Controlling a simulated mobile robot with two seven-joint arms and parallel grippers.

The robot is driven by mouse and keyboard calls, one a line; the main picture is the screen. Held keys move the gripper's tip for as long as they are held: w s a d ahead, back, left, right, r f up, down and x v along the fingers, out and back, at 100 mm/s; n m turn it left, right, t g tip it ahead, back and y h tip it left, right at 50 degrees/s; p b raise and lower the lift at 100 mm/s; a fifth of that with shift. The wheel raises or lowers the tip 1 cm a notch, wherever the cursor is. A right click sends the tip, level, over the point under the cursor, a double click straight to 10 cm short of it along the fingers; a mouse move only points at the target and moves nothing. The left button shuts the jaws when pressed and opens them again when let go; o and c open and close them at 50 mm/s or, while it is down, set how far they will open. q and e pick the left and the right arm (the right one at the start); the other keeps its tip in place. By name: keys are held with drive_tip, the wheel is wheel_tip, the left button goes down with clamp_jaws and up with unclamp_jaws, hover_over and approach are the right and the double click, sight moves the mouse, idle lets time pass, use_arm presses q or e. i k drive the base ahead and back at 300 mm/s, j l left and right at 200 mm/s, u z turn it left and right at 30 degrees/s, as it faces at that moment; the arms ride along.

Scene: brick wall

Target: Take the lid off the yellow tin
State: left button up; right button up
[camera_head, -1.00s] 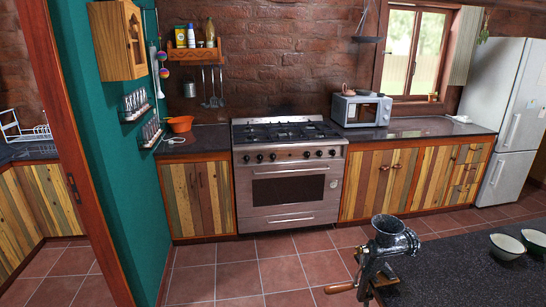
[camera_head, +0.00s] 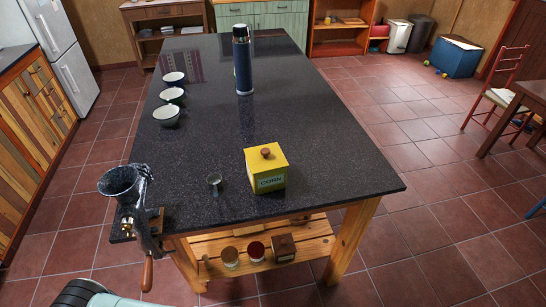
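The yellow tin (camera_head: 268,182) stands upright on the dark island counter (camera_head: 320,180), close to its near edge. Its front carries a label that seems to read "CORN". Its yellow lid (camera_head: 259,159) is on top, with a round brown knob (camera_head: 265,152) in the middle. Neither of my grippers shows in the head view. Nothing touches the tin.
A small metal cup (camera_head: 214,182) stands just left of the tin. A meat grinder (camera_head: 122,187) is clamped at the counter's near left corner. A tall blue flask (camera_head: 242,62) and several bowls (camera_head: 167,114) stand farther back. Jars (camera_head: 256,250) sit on the shelf below.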

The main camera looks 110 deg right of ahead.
sight(268, 157)
drive_tip(key=z, duration=1.75)
